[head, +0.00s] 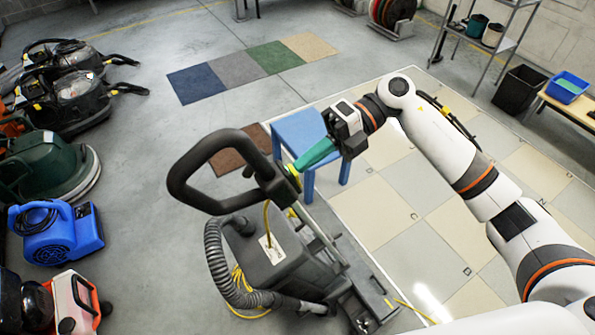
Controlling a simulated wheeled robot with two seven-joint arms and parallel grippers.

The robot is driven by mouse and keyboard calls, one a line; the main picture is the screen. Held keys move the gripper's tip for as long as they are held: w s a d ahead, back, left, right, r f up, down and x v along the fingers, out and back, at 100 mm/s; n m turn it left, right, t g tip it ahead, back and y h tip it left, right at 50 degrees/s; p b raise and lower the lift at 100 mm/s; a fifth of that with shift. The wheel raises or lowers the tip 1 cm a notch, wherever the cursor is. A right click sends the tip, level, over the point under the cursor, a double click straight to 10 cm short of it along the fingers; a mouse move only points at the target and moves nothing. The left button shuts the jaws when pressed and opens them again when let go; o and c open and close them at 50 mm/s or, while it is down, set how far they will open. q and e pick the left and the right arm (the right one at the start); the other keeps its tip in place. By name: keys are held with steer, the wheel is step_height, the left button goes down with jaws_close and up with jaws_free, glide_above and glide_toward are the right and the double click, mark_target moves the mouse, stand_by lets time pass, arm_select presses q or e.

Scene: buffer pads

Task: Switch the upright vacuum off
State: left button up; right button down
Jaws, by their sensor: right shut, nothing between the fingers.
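The upright vacuum (277,262) stands in front of me, grey, with a black loop handle (172,185), a ribbed hose (214,262) and a yellow cord. A small yellow-green part (292,170) shows on the handle stem just below the loop. My right gripper (302,164) has green fingers that are shut and empty. Its fingertips are at the handle stem, close beside the yellow-green part. I cannot tell whether they touch it. The switch's position cannot be made out. My left gripper is not in view.
A blue stool (300,130) stands right behind the handle. Floor machines (75,95) and a blue blower (58,235) line the left side. Coloured mats (240,72) lie on open floor behind. A shelf (480,35), black bin (518,90) and bench (568,106) stand at the right.

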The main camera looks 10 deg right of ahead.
steer(key=shift+s+a+f, duration=0.1)
steer(key=shift+a, duration=0.15)
steer(key=v, duration=0.6)
stand_by(0.5)
stand_by(0.3)
